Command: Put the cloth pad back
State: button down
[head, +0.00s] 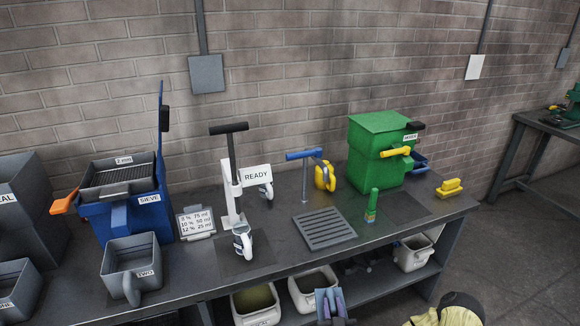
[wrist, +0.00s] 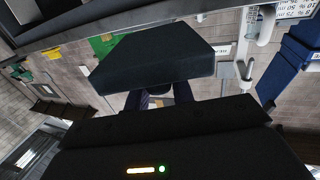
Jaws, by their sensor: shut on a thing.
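My gripper (wrist: 165,98) is shut on a dark, blocky pad (wrist: 155,57), which I take for the cloth pad. The pad fills the upper middle of the wrist view and hides much of the fingertips. In the head view a blue, purple and teal piece (head: 328,303) shows at the bottom edge, in front of the lower shelf. It seems to be my gripper end with the pad, but the frame cuts it off. The pad is held in front of the bench (head: 290,262), apart from its top.
White bins (head: 414,252) stand below.

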jog(key=shift+s+a+f, duration=0.1)
jog(key=shift+s+f, duration=1.15)
jog(key=shift+f, duration=0.2)
